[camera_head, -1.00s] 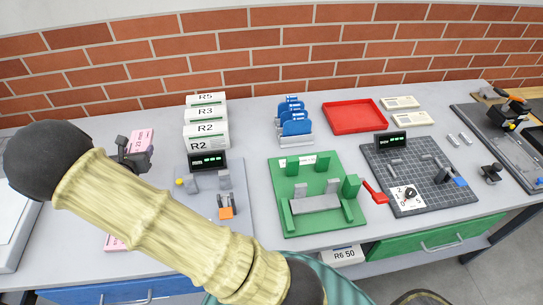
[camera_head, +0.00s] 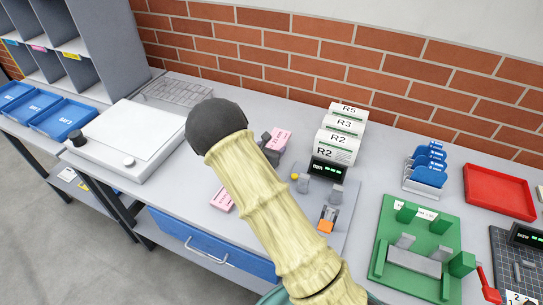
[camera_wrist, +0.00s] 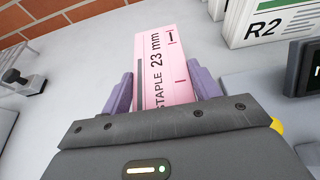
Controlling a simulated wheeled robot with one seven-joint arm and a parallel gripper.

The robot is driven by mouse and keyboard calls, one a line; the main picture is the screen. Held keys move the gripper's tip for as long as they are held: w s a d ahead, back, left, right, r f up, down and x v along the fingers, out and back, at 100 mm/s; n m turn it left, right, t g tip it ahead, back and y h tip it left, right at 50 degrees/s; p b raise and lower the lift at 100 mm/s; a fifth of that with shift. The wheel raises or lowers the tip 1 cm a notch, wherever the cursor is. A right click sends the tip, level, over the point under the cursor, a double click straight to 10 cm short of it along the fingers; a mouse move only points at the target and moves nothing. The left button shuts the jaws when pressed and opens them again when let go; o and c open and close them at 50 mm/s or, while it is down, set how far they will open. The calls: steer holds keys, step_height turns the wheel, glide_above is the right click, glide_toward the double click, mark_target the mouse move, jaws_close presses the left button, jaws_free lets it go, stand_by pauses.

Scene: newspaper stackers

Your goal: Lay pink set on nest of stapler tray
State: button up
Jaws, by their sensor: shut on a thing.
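The pink set (camera_wrist: 160,60), a flat pink block marked "STAPLE 23 mm", stands between the purple fingers of my gripper (camera_wrist: 163,88) in the wrist view. My gripper is shut on it. In the head view the pink set (camera_head: 280,139) shows just beyond my gripper (camera_head: 268,150), partly hidden by it and my arm. A grey board (camera_head: 346,222) with a dark display, small grey blocks and an orange piece lies to the right; it may be the stapler tray, but I cannot tell its nest. Another pink piece (camera_head: 222,201) lies nearer the front edge, partly hidden by my arm.
White R-labelled boxes (camera_head: 338,148) stand behind the grey board. A green fixture (camera_head: 415,270), blue holder (camera_head: 428,168) and red tray (camera_head: 500,191) are to the right. A white flat machine (camera_head: 130,140) and blue bins (camera_head: 62,118) are left. Brick wall behind.

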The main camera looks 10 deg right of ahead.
steer(key=shift+f+p, duration=0.4)
steer(key=shift+f, duration=1.65)
steer(key=shift+f, duration=0.2)
steer(key=o, duration=1)
steer(key=shift+r, duration=0.1)
steer(key=shift+r, duration=0.15)
steer(key=shift+s+a, duration=0.25)
steer(key=shift+s, duration=0.05)
steer(key=b+v, duration=0.2)
steer(key=v, duration=0.9)
steer(key=shift+s+r, duration=0.15)
steer(key=shift+s, duration=0.05)
